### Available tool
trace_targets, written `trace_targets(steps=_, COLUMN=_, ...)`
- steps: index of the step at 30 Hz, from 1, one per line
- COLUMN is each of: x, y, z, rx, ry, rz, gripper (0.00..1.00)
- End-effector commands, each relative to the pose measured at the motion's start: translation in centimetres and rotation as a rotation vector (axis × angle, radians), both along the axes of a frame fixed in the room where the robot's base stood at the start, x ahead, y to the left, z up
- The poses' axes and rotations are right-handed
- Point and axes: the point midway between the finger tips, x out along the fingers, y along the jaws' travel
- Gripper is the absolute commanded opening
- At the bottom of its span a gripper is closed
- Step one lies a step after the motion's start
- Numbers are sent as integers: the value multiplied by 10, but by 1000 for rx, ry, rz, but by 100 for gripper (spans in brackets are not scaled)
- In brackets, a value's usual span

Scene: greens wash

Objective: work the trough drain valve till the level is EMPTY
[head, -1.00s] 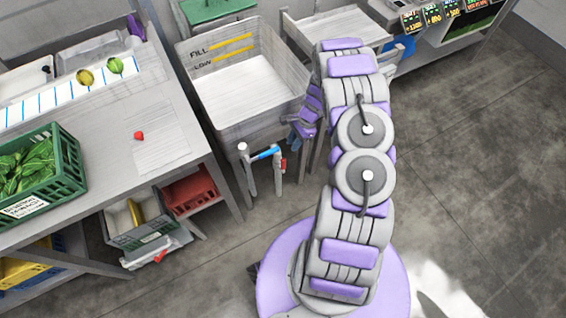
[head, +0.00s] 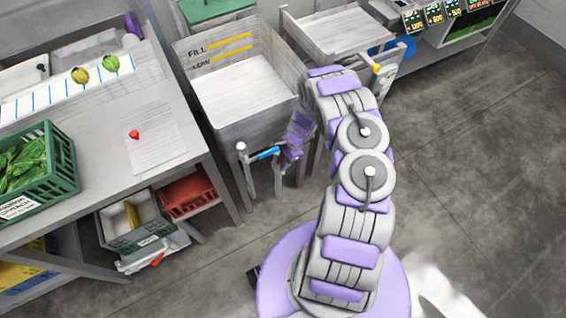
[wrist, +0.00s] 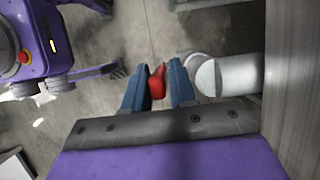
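The grey trough (head: 232,128) stands at top centre in the head view, with yellow bars beside FILL and LOW on its inner wall. Its pale inside shows no clear water line. My gripper (head: 287,157) is at the pipe's right end, and the arm partly hides the valve there. In the wrist view, the red valve handle (wrist: 157,84) lies between the two blue fingers of my gripper (wrist: 159,70). The fingers stand apart around it, with a narrow gap at the right finger.
A bench at left holds a green crate of greens (head: 62,160). A red crate (head: 190,193) and a grey bin (head: 120,222) sit low beside it. A white tray stand (head: 335,35) is right of the trough. The floor at right is clear.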

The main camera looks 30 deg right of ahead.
Motion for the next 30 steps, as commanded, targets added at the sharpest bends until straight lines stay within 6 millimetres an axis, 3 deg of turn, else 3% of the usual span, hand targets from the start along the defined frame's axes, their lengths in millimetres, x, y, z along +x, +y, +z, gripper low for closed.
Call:
trace_targets(steps=3, x=0, y=0, z=0, rx=0, ry=0, rz=0, gripper=24)
trace_targets(steps=11, x=0, y=0, z=0, rx=0, ry=0, rz=0, gripper=0)
trace_targets(steps=25, x=0, y=0, z=1, rx=1, ry=-1, rz=0, gripper=0)
trace_targets(steps=30, x=-9, y=-2, z=2, rx=26, ry=2, rz=-2, gripper=0)
